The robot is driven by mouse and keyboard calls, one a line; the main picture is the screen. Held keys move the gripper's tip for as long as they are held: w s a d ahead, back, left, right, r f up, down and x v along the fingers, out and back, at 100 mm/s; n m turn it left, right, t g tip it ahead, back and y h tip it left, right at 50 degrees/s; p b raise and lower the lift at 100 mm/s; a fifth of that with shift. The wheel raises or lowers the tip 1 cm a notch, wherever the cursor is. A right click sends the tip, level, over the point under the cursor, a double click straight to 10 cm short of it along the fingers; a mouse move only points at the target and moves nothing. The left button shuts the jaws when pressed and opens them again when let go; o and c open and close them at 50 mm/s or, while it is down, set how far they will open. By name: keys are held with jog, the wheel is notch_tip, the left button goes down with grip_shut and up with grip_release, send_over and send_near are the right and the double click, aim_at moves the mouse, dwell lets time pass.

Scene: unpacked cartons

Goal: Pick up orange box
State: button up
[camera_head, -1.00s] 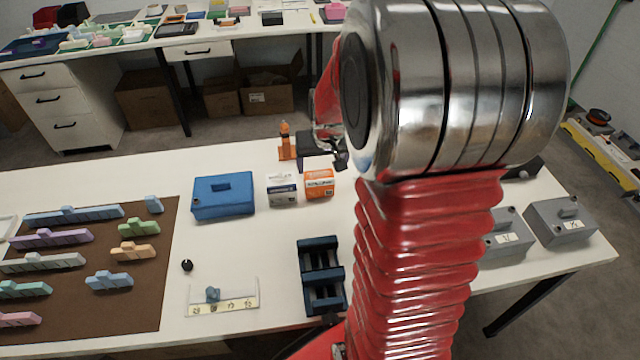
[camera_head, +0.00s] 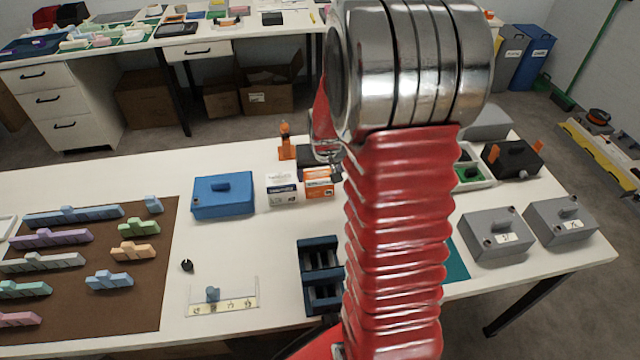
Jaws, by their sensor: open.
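The orange box (camera_head: 318,189) is a small orange and white carton standing on the white table, right beside a white and grey carton (camera_head: 283,192). My gripper (camera_head: 322,172) shows only as a dark shape at the box's top and far side, left of my red arm. Its jaws are open. The arm hides part of the gripper, and I cannot tell whether the fingers touch the box.
A blue case (camera_head: 222,197) stands left of the cartons, and an orange tool-like object (camera_head: 286,142) stands behind them. A dark blue rack (camera_head: 320,275) lies in front. Grey boxes (camera_head: 495,236) are at the right. Table between rack and cartons is clear.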

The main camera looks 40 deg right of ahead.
aim_at(320, 177)
jog(key=shift+x, duration=2.5)
jog(key=shift+c, duration=0.2)
jog(key=c, duration=0.9)
jog(key=shift+o, duration=0.2)
notch_tip(320, 177, up, 10)
jog(key=shift+a, duration=0.15)
